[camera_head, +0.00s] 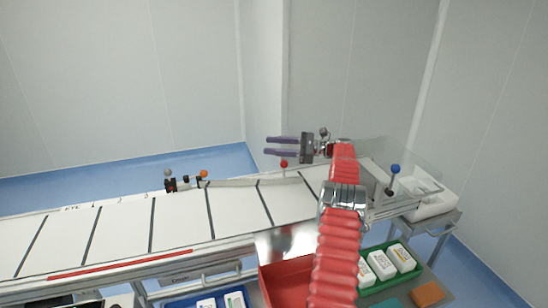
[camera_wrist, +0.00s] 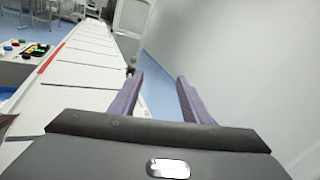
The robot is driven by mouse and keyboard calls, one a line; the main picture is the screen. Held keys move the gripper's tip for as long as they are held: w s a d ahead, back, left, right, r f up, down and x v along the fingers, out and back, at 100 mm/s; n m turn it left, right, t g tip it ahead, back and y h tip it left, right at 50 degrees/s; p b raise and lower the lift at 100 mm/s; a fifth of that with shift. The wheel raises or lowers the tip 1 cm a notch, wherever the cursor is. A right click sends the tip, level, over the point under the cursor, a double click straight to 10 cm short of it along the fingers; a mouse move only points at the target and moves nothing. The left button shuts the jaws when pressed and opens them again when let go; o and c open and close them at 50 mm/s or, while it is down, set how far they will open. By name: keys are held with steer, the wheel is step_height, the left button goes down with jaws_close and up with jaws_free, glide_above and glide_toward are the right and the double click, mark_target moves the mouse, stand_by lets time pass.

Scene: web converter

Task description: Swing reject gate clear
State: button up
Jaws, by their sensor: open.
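A pale thin bar, which looks like the reject gate (camera_head: 245,183), lies along the far side of the white conveyor belt (camera_head: 180,225). A red-knobbed post (camera_head: 284,164) stands at its right part. A dark bracket with an orange knob (camera_head: 203,174) is at its left end. My gripper (camera_head: 267,146) is open and empty, with its purple fingers pointing left. In the head view it appears just above the red knob; I cannot tell its exact distance. In the wrist view my gripper (camera_wrist: 160,76) shows its two fingers apart with only floor and wall between them.
A clear guard (camera_head: 420,165) and a blue-knobbed lever (camera_head: 394,170) stand at the belt's right end. A red bin (camera_head: 285,280), a green tray (camera_head: 409,276) with white boxes and a blue tray (camera_head: 180,301) sit in front. Pale walls rise behind; blue floor lies beyond the belt.

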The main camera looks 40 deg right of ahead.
step_height(320, 180, up, 2)
stand_by(0.4)
